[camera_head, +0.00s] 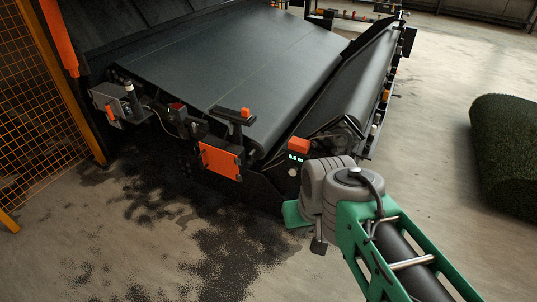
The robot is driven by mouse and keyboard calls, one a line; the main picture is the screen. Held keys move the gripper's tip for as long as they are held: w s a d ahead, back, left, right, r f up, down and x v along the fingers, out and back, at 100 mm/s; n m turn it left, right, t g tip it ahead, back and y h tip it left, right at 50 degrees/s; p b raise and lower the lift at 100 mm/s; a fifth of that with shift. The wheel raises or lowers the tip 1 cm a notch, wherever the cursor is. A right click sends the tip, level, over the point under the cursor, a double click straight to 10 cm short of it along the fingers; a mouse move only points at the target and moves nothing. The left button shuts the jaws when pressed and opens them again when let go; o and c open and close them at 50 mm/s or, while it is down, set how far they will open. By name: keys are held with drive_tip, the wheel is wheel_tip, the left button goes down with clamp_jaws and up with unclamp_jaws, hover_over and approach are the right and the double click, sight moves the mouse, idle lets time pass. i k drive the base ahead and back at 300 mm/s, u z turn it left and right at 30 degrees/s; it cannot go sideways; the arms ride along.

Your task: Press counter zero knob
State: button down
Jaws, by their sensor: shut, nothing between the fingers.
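The counter (296,157) is a dark unit with a lit green readout at the near right corner of the conveyor machine, beside an orange block. The readout seems to show 0.0 m. A small pale round knob (292,172) sits just below the readout. My arm comes in from the lower right, and its grey wrist is close to the right of the counter in the picture. My gripper (318,245) is shut and empty, pointing down below the wrist, apart from the knob. Most of it is hidden by the wrist and a green bracket.
The wide dark belt (230,65) slopes behind the counter, with a roller (355,95) on its right. A turf roll (505,155) lies at right. Orange fencing (40,110) stands at left. The front floor is clear, with dark crumbs.

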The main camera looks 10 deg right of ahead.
sight(293, 172)
drive_tip(key=u, duration=0.3)
drive_tip(key=i, duration=1.35)
drive_tip(key=u, duration=0.2)
